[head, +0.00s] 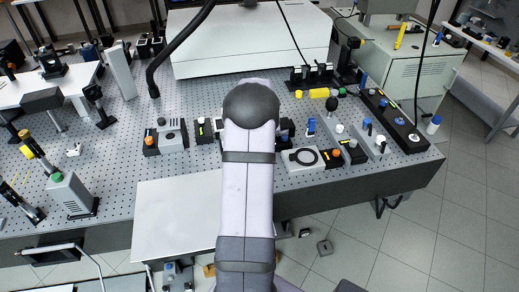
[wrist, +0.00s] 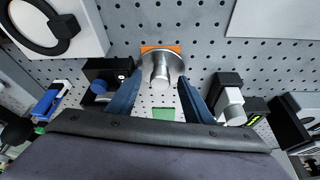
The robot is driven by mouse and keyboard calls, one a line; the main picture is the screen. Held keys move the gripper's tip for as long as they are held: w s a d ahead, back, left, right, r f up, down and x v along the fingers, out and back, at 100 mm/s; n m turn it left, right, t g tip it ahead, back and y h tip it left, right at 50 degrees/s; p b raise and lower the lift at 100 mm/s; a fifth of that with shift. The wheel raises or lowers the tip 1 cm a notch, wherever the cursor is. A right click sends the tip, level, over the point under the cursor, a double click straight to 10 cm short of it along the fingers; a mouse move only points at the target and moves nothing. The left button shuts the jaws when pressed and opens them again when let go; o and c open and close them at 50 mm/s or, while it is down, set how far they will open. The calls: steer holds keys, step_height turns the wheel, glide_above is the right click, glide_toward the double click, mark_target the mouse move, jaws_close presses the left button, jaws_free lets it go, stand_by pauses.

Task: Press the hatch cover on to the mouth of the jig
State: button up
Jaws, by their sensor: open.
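The hatch cover appears to be the round silver metal disc with a stubby knob (wrist: 163,62) in the wrist view, with an orange patch showing behind it. My gripper (wrist: 159,80) is open, its two blue fingers on either side of the knob. I cannot tell whether they touch it. The jig appears to be the white block with a black ring (wrist: 93,33), at the upper left of the wrist view. In the head view this white block (head: 290,165) lies right of my arm. My arm hides my gripper and the disc there.
Dark mounts with a blue knob (wrist: 99,87) and a white cylinder (wrist: 234,98) flank my fingers. A small green patch (wrist: 163,113) lies between them. More optics crowd the perforated bench (head: 120,150). A bare white panel (head: 175,215) lies at its front left.

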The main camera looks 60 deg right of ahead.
steer(key=shift+c, duration=0.7)
jaws_close()
steer(key=shift+r, duration=0.25)
steer(key=shift+r+p, duration=1.4)
steer(key=shift+r, duration=0.3)
steer(key=shift+r+p, duration=1.75)
steer(key=shift+r, duration=0.75)
steer(key=shift+s, duration=0.1)
